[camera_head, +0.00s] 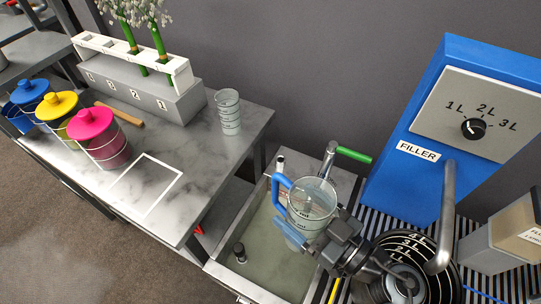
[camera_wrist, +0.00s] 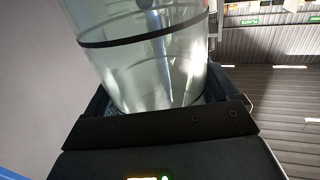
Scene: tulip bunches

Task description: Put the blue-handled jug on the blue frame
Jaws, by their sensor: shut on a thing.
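The clear jug with the blue handle (camera_head: 311,203) is upright over the sink in the head view, its handle on the left side. My gripper (camera_head: 316,228) is shut on the jug's body from the front right. In the wrist view the clear wall of the jug (camera_wrist: 150,60) with a dark band fills the space between my fingers. Whether the jug touches the sink floor cannot be told. A square frame outline (camera_head: 147,187) lies on the marble bench; it looks white and is empty. I see no clearly blue frame.
The sink (camera_head: 262,243) has a green-handled tap (camera_head: 350,154) behind the jug. The blue filler (camera_head: 430,120) with its spout stands right.

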